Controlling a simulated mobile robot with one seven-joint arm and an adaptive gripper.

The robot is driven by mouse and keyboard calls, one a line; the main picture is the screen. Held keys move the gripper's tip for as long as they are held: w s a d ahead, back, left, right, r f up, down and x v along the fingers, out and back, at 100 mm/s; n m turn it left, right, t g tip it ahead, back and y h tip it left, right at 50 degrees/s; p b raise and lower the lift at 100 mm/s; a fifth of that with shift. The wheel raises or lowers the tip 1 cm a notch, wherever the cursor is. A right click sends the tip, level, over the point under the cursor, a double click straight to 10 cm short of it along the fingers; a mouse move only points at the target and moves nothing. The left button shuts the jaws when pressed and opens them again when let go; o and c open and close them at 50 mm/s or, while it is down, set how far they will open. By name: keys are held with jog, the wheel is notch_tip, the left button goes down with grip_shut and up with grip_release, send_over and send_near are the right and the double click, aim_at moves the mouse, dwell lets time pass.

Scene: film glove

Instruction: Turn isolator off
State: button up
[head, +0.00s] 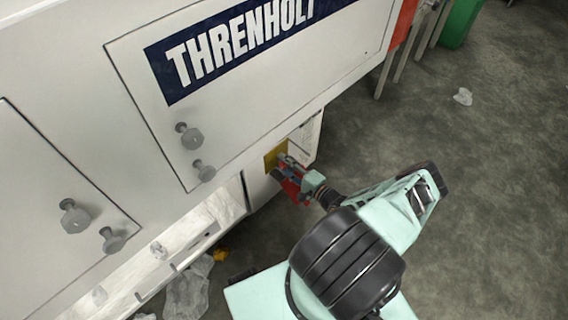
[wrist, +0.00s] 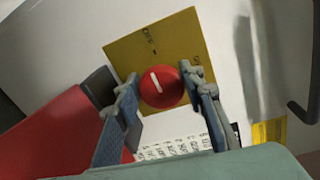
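The isolator is a round red knob (wrist: 162,88) with a white bar mark, on a yellow square plate (wrist: 168,50) fixed to a white machine panel. The white mark stands near upright in the wrist view, tilted a little to the left at the top. My gripper (wrist: 160,95) has its fingers apart, one on each side of the knob. I cannot tell whether the fingers touch it. In the head view the yellow plate (head: 275,155) shows on the end face of the white machine, and my gripper (head: 284,168) is at it, hiding the knob.
The white machine (head: 90,60) with the THRENHOLT sign and several grey knobs fills the left. A dark handle (wrist: 303,110) stands right of the plate. Clear film lies on the floor (head: 188,290). Concrete floor (head: 480,170) to the right is mostly free.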

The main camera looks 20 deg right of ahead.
jog(key=o, duration=0.3)
jog(key=shift+o, duration=0.2)
jog(key=v, duration=0.7)
jog(key=shift+s, duration=0.25)
